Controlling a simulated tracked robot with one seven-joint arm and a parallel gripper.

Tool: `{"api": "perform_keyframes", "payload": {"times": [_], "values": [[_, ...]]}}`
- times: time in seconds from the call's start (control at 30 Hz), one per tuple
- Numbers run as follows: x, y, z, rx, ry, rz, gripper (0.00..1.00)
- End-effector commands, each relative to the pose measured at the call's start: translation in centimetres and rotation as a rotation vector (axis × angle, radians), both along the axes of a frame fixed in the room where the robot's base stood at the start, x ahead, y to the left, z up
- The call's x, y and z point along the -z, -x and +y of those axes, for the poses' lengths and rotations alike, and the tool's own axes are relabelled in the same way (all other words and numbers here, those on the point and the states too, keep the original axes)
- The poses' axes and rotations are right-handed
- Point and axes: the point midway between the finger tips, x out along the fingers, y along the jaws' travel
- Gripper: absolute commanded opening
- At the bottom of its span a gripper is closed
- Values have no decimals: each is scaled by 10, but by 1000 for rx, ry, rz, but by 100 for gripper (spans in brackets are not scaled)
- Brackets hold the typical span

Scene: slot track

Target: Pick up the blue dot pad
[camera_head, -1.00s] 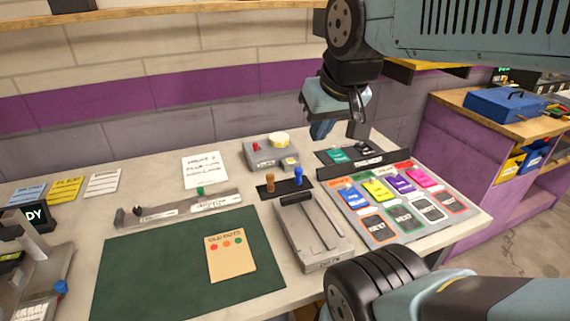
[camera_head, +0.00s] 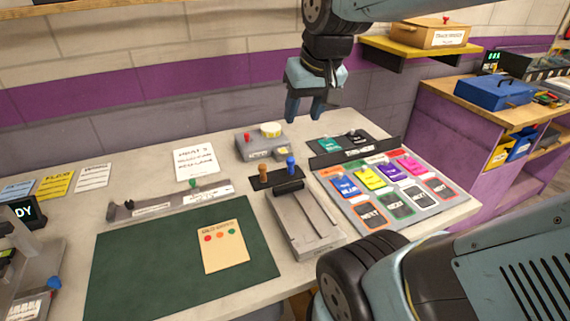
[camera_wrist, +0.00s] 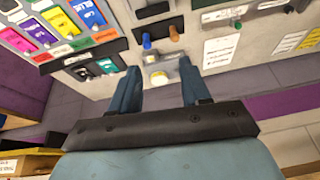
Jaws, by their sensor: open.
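The blue pad (camera_head: 345,187) lies flat in the upper row of the grey board, left of the yellow pad (camera_head: 370,178). It also shows at the top of the wrist view (camera_wrist: 88,13). I cannot make out a dot on it. My gripper (camera_head: 305,107) is open and empty, held in the air above the back of the table, behind and to the left of the pad. In the wrist view my gripper (camera_wrist: 160,70) has its two fingers apart, with nothing between them but the background.
Purple (camera_head: 393,172) and pink (camera_head: 411,165) pads lie beside the yellow one. A black raised label bar (camera_head: 357,152) stands behind the board. A blue-knobbed peg (camera_head: 291,166) and a tan peg (camera_head: 264,172) stand left. A grey box (camera_head: 260,142) sits at the back.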

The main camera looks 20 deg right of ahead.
Motion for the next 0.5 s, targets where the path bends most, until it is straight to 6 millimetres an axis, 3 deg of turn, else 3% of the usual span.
{"api": "perform_keyframes", "payload": {"times": [0.1,0.5], "values": [[7,-20,-4,20,-17,45,58],[41,-83,-17,100,-49,183,58]]}}
